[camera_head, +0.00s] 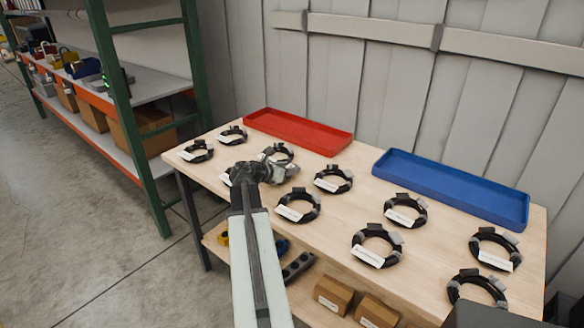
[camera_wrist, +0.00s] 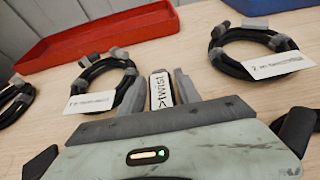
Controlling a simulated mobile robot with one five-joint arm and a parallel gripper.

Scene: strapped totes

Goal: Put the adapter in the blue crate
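My gripper (camera_head: 284,172) is over the left part of the table, in front of a cable coil. In the wrist view its two grey fingers (camera_wrist: 160,88) stand apart. A small pale piece marked "twist" (camera_wrist: 161,92) shows between them; I cannot tell whether it is gripped or is the adapter. Several black coils with white tags lie on the table, one left of the fingers (camera_wrist: 100,83) and one right (camera_wrist: 245,50); the tags are too blurred to read fully. The blue crate (camera_head: 450,188), a shallow tray, stands at the back right and looks empty.
A red tray (camera_head: 298,131) stands at the back left. Coils (camera_head: 405,210) are spread over the wooden table (camera_head: 330,235). A grey wall is behind it. A green-framed shelf (camera_head: 125,90) stands left. Small boxes (camera_head: 333,294) are on the lower shelf.

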